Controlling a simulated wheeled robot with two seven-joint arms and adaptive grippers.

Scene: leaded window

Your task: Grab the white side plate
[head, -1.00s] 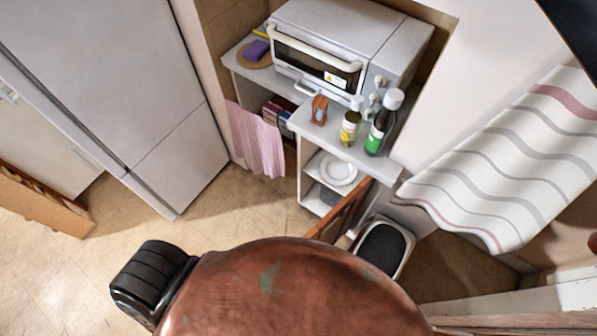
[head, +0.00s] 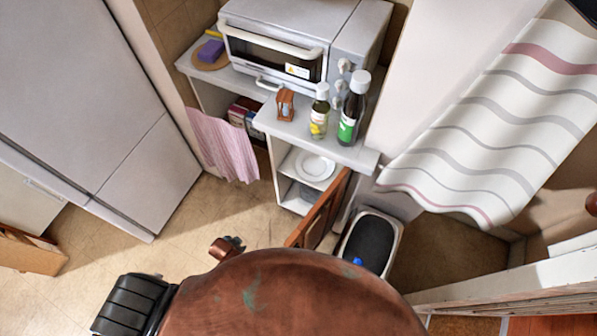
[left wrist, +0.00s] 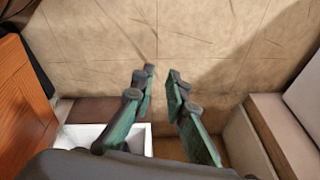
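The white side plate (head: 317,167) lies on a shelf inside the open-fronted lower cabinet, below the counter in the head view. It looks round, with a raised rim. My left gripper (head: 228,247) shows only as a small copper-and-dark part past my rounded copper body, below and left of the plate and apart from it. In the left wrist view my left gripper (left wrist: 161,78) has its two greenish fingers apart, with bare floor between the tips. The plate is not in that view. My right gripper is not in view.
An open wooden door (head: 322,212) stands just right of the plate's shelf. A bin (head: 372,240) stands beyond it. Bottles (head: 351,115) and a small wooden lantern-like item (head: 285,103) stand on the counter above. A pink towel (head: 222,147) hangs left. Floor in front is clear.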

